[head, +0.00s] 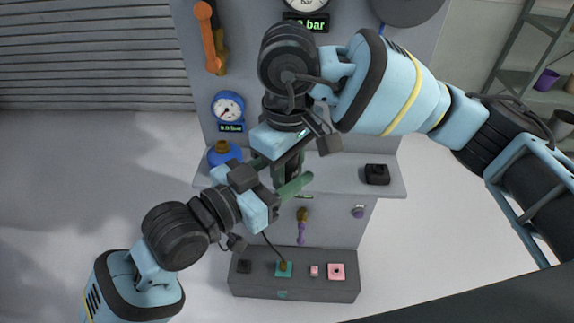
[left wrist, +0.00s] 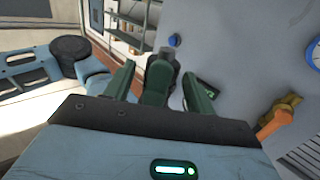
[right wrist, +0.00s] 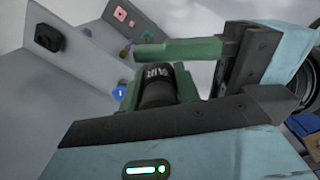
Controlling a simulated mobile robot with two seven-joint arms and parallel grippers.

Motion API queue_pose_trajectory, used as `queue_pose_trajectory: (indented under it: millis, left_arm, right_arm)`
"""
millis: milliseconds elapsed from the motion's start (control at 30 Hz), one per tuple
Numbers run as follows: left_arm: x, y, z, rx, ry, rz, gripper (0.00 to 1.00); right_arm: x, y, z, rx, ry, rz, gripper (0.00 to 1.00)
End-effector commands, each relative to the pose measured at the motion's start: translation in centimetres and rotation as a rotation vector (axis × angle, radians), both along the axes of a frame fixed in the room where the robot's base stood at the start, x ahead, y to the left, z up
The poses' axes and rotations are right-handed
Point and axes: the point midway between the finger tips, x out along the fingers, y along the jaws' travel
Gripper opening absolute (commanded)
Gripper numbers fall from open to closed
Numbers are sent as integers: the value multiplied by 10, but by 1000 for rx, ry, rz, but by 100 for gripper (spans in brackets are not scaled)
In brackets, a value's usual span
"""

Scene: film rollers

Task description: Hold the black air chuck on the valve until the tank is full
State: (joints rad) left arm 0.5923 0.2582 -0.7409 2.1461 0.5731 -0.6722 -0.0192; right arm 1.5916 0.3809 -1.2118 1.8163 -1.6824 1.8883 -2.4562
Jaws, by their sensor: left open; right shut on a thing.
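My right gripper (head: 290,165) reaches down in front of the panel in the head view. The right wrist view shows it shut on the black air chuck (right wrist: 157,88), a dark cylinder with white "AIR" lettering. In the head view both grippers overlap and hide the chuck's tip. A blue round tank (head: 222,155) with a brass top stands on the shelf, left of the grippers. I cannot make out the valve.
A blue gauge (head: 228,107) with a small green display hangs above the tank. A black block (head: 377,174) sits on the shelf's right. An orange-handled tool (head: 207,37) hangs upper left. A grey box (head: 295,288) with coloured fittings is below. The floor at left is clear.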

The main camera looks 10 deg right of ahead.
Motion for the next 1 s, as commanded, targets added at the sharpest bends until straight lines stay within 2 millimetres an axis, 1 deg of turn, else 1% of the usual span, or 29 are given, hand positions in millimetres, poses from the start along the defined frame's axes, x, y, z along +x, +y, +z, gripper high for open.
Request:
queue_pose_trajectory:
  millis: [133,400,433,700,800,833,867,900,1000]
  left_arm:
    - [4,-6,0,0,-1,0,55]
    - [4,-7,0,1,-1,0,55]
    - [4,-7,0,1,-1,0,54]
    - [4,-7,0,1,-1,0,18]
    - [4,-7,0,1,-1,0,6]
    - [4,-7,0,0,-1,0,6]
    - [4,-7,0,0,-1,0,6]
    - [4,-7,0,0,-1,1,2]
    - [4,-7,0,0,-1,1,0]
  right_arm:
    - [0,0,0,1,-1,0,0]
    - [0,0,0,1,-1,0,0]
    - [0,0,0,1,-1,0,0]
    - [0,0,0,1,-1,0,0]
    - [0,0,0,1,-1,0,0]
    - [0,0,0,0,0,0,36]
    - [0,0,0,0,0,0,40]
    - [0,0,0,0,0,0,45]
    - [0,0,0,0,0,0,57]
